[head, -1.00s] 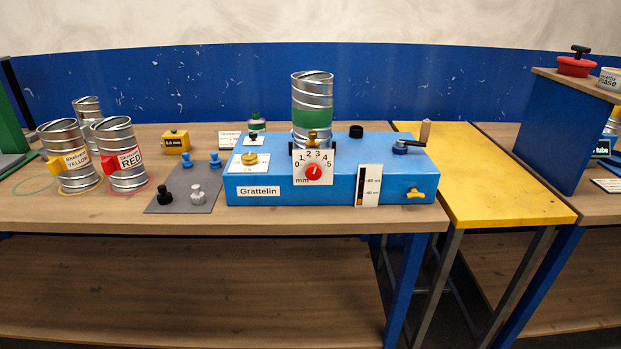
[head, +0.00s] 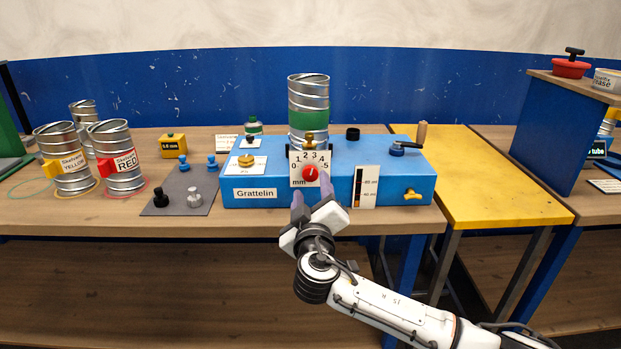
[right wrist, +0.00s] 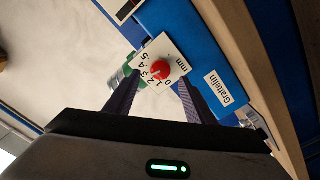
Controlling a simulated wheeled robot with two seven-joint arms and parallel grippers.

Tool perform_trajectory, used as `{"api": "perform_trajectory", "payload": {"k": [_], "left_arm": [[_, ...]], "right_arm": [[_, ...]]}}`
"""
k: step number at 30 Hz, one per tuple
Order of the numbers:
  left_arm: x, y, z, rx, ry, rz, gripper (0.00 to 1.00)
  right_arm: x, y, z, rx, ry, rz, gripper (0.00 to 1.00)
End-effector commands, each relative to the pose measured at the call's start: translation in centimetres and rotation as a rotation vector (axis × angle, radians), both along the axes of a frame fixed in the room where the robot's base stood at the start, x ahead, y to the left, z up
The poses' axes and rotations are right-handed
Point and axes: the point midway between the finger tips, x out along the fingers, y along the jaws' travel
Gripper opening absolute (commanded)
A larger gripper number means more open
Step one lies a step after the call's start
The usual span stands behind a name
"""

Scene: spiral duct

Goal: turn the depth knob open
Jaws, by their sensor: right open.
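The depth knob (head: 311,174) is a small red round knob on a white dial plate (head: 298,157) marked 0 to 5 mm, on the front of the blue Grattelin box (head: 256,208). Its setting is too small to read. My right gripper (head: 312,193) is open just in front of and below the knob. In the right wrist view the knob (right wrist: 161,71) shows between the two open fingers (right wrist: 157,92), beyond their tips, with no clear contact. My left gripper is not in view.
A metal duct tube (head: 308,95) with a green band stands above the dial. Labelled metal cans (head: 118,160) stand at the left.

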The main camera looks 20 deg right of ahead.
Motion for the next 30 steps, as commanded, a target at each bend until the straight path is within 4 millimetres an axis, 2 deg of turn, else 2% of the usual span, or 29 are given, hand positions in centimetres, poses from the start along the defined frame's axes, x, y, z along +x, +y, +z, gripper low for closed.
{"api": "perform_trajectory", "payload": {"k": [3,9,21,23,28,29,30], "left_arm": [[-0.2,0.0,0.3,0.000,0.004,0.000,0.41],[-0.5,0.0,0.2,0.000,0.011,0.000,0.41],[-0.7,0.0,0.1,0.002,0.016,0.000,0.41],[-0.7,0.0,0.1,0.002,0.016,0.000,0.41],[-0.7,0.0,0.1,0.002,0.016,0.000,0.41],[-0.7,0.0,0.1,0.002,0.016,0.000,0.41],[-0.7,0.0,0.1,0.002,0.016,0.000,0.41]], "right_arm": [[2.1,-0.6,0.2,-0.001,0.000,-0.001,0.49],[4.1,-1.1,0.0,0.000,0.001,0.001,0.49],[4.8,-1.3,-0.1,0.002,0.002,0.002,0.49],[4.8,-1.3,-0.1,0.002,0.002,0.002,0.41],[4.8,-1.3,-0.1,0.002,0.002,0.002,0.12],[4.8,-1.3,-0.1,0.002,0.002,0.002,0.08],[4.8,-1.3,-0.1,0.002,0.002,0.002,0.08]]}}
